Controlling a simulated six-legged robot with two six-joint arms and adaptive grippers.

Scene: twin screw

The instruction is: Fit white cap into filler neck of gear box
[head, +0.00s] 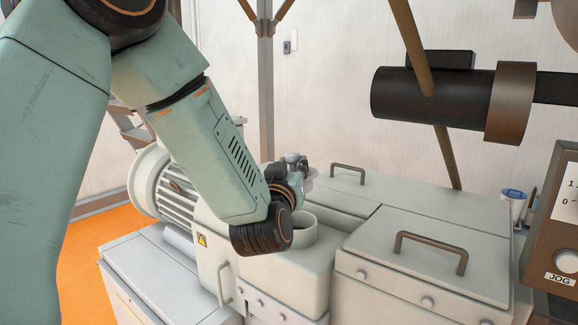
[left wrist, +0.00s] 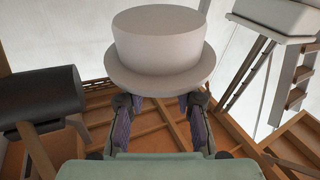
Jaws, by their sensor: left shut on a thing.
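My left gripper (head: 296,164) is shut on the white cap, mostly hidden behind my own wrist in the head view. In the left wrist view the white cap (left wrist: 158,42) shows large, with a round body and a wider flange, and the fingers of my left gripper (left wrist: 160,104) hold it at the flange side. The gear box (head: 290,268) is a pale grey housing below my left arm. Its round filler neck (head: 303,232) stands on top, partly covered by my wrist. The cap is apart from the neck, behind and above it in the picture. My right gripper is not in view.
A motor (head: 172,188) with cooling fins adjoins the gear box on the left. Grey covers with brown handles (head: 432,247) stand to the right. A dark cylinder (head: 430,97) hangs above them. A control panel (head: 560,235) is at the right edge.

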